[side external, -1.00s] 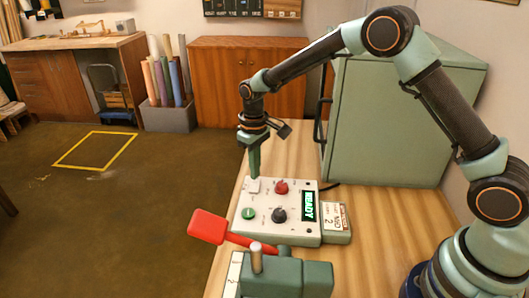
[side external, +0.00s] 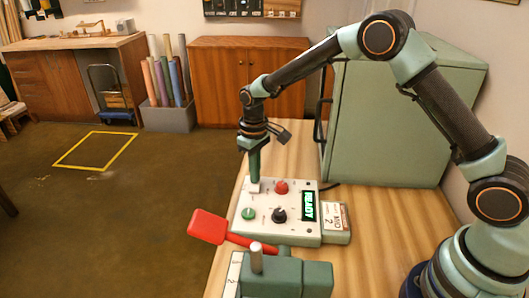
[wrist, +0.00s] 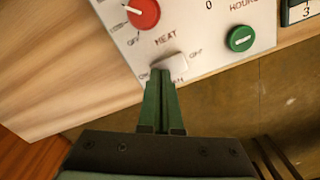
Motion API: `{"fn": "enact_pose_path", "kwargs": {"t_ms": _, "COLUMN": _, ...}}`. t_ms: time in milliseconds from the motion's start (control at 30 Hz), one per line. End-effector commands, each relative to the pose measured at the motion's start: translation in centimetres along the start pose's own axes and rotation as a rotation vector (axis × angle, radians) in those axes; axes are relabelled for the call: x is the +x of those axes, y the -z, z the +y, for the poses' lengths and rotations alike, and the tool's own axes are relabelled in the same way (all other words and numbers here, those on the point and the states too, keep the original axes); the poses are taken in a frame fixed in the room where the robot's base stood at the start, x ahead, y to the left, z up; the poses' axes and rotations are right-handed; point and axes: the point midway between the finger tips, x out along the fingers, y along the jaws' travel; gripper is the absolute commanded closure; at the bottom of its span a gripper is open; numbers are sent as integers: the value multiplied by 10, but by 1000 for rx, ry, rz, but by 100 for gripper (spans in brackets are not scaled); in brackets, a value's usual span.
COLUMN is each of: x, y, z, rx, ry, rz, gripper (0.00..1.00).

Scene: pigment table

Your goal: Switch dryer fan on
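The fan switch is a small white rocker (side external: 252,188) at the panel's far left corner. In the wrist view the white rocker (wrist: 172,62) sits between "ON" and a partly hidden second label, with part of "FAN" showing. My gripper (side external: 255,180) points down at the rocker, its green fingers together. In the wrist view the fingertips (wrist: 160,76) are at the rocker's edge and hide part of it. I cannot tell whether they press it.
A red paddle lever (side external: 208,227) stands in front. The green cabinet (side external: 385,120) is behind at right. Floor lies open left of the table.

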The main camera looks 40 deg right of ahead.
Motion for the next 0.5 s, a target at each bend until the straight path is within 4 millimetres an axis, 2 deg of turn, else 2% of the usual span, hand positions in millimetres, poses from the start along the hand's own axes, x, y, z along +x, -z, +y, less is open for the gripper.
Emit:
{"fn": "enact_pose_path", "kwargs": {"t_ms": 333, "x": 4, "y": 0, "z": 0, "rx": 0, "ry": 0, "rz": -2, "gripper": 100}}
{"fn": "enact_pose_path", "kwargs": {"t_ms": 500, "x": -6, "y": 0, "z": 0, "rx": 0, "ry": 0, "rz": 1, "gripper": 100}}
